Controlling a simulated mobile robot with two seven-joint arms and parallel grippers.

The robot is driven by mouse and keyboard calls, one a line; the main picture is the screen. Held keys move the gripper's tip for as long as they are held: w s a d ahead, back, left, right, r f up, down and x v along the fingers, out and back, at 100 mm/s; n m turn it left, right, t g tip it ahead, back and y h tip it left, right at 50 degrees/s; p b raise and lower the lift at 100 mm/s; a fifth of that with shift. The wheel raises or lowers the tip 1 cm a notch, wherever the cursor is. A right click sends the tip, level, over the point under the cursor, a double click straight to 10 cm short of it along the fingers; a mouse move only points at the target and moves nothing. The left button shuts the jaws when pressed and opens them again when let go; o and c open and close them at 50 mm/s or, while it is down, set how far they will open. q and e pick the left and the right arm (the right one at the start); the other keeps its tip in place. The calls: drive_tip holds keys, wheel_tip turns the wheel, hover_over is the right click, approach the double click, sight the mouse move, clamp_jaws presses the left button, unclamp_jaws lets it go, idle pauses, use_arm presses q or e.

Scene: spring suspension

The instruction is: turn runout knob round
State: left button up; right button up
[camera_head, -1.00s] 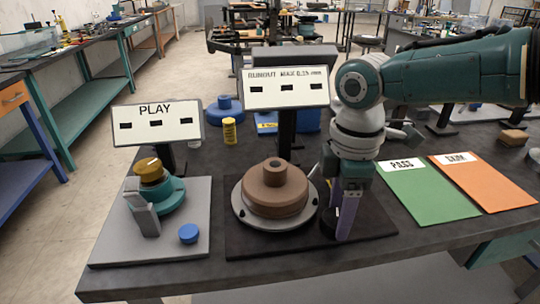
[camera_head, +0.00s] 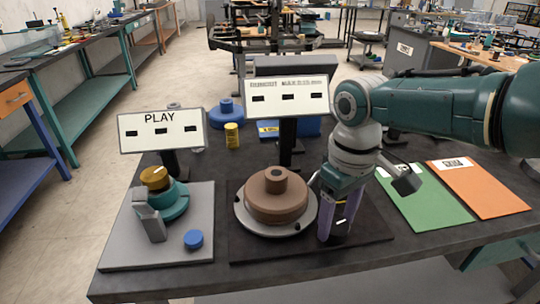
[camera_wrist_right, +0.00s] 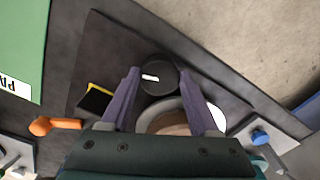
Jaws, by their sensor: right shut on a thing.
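The runout knob (camera_wrist_right: 158,75) is a round black knob with a white mark on its top, seen in the right wrist view. In the head view it is a dark shape (camera_head: 338,230) low between my fingers. My right gripper (camera_head: 336,232) points down at the right front of the brown part. It is shut on the knob, with one purple finger on each side. The brown stepped part (camera_head: 276,197) sits on a pale round plate (camera_head: 243,216) beside the knob. The runout display (camera_head: 287,97) stands behind. My left gripper is not in view.
The play station (camera_head: 118,248) with a gold-topped teal part and a blue knob (camera_head: 193,239) is on the left. Green (camera_head: 425,200) and orange (camera_head: 485,190) mats lie on the right. A yellow cylinder (camera_head: 232,136) stands behind. The table's front edge is close.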

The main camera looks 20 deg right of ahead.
drive_tip(key=m, duration=0.4)
drive_tip(key=shift+a+m+p, duration=0.1)
drive_tip(key=shift+m+p, duration=0.2)
drive_tip(key=shift+p, duration=0.1)
drive_tip(key=m, duration=0.4)
drive_tip(key=shift+m, duration=0.4)
drive_tip(key=shift+w, duration=0.1)
drive_tip(key=o, duration=1.4)
